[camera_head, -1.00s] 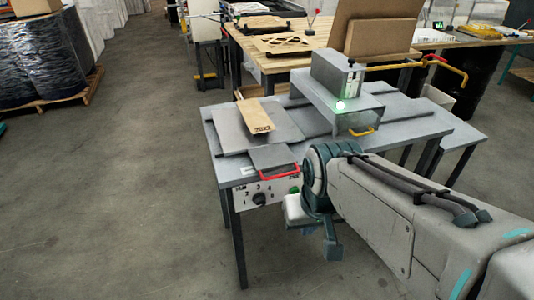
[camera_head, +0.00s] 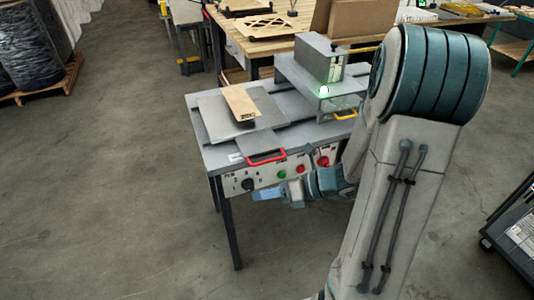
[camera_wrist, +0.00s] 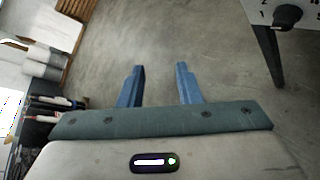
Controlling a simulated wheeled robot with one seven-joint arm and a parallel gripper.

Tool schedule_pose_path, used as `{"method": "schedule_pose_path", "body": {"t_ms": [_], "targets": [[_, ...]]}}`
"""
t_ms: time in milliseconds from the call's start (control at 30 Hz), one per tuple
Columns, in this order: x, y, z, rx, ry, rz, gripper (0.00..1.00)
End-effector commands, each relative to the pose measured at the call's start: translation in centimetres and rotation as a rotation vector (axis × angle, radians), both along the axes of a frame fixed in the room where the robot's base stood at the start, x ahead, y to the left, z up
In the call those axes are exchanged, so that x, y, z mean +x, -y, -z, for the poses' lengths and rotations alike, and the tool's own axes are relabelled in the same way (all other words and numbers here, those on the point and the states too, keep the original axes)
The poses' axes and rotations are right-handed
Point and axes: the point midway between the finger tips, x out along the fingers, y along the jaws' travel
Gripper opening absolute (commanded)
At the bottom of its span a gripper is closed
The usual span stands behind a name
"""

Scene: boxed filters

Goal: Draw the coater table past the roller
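The coater table (camera_head: 217,119) is a flat grey plate on the left of the grey bench, with a tan board (camera_head: 240,102) lying on it. A red handle (camera_head: 267,158) sticks out at its front edge. The grey roller housing (camera_head: 320,60) stands to its right, with a lit green-white lamp; no roller itself can be made out. My gripper (camera_head: 268,193) is in front of the bench's control panel, below the red handle and apart from it. In the wrist view my gripper's two blue fingers (camera_wrist: 160,68) are apart with only floor between them.
The front panel carries a black knob (camera_head: 248,185), a green button (camera_head: 282,174) and a red button (camera_head: 323,161). A wooden workbench (camera_head: 262,40) with boxes stands behind. A dark cart (camera_head: 515,235) is at right. Floor left of the bench is clear.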

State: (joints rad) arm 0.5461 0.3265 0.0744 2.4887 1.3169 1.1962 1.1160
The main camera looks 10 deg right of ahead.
Motion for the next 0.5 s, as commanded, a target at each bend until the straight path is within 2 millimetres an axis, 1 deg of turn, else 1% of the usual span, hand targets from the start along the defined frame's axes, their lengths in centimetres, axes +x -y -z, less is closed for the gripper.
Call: {"method": "schedule_pose_path", "body": {"t_ms": [33, 100, 233, 300, 400, 500], "targets": [[1.1, 1.3, 0.4, 0.092, -0.086, 0.126, 0.31], [2.8, 3.1, 1.0, 0.226, -0.199, 0.301, 0.31], [5.0, 7.0, 2.6, 0.459, -0.369, 0.584, 0.31], [5.7, 8.9, 3.4, 0.562, -0.435, 0.699, 0.31], [6.2, 10.8, 4.4, 0.666, -0.496, 0.813, 0.31], [6.5, 11.8, 4.9, 0.721, -0.524, 0.869, 0.31]]}}
